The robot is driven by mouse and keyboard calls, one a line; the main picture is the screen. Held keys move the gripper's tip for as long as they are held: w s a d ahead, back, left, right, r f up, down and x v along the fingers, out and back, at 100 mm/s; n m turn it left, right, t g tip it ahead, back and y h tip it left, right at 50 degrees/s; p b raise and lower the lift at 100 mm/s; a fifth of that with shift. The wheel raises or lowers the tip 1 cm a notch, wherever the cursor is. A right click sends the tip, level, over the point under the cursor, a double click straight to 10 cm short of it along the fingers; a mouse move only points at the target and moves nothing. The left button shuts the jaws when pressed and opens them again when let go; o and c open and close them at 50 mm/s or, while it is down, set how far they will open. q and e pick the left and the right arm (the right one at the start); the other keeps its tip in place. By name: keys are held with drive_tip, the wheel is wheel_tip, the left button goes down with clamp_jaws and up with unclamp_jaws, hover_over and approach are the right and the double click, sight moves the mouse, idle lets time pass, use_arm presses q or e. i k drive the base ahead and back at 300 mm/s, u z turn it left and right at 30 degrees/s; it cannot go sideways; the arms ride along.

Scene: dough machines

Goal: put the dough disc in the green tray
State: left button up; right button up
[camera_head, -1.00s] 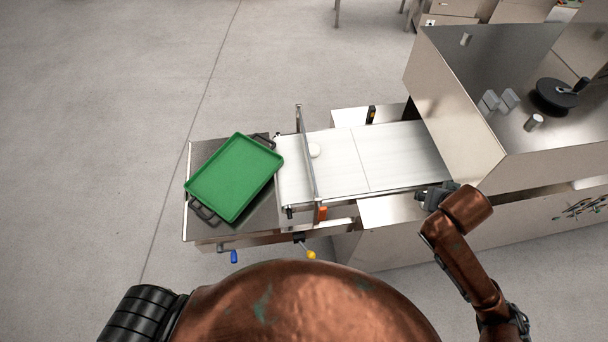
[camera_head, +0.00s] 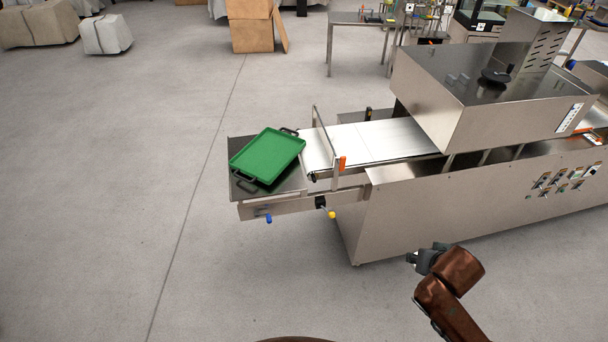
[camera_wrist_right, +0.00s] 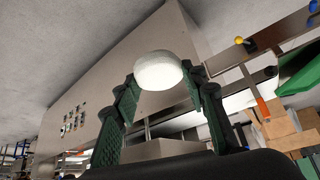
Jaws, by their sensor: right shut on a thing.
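The dough disc (camera_wrist_right: 158,71) is round and whitish, held between the dark green fingers of my right gripper (camera_wrist_right: 160,88) in the wrist view. In the head view my right gripper (camera_head: 425,258) is over open floor, in front of the machine's side. The disc cannot be made out there. The green tray (camera_head: 268,154) lies turned at an angle on the metal shelf at the belt's left end, to the left of and beyond my right gripper. It looks empty. Part of the tray shows at the right edge of the wrist view (camera_wrist_right: 300,72). My left gripper is out of view.
The steel dough machine (camera_head: 450,200) stands to the right, with a white belt (camera_head: 375,140) and a guard frame (camera_head: 326,145) beside the tray. Blue and yellow knobs (camera_head: 331,214) stick out below the shelf. The floor (camera_head: 220,270) in front and to the left is clear.

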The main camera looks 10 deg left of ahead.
sight(260, 165)
drive_tip(key=k, duration=0.45)
drive_tip(key=u, duration=1)
drive_tip(key=i, duration=2.2)
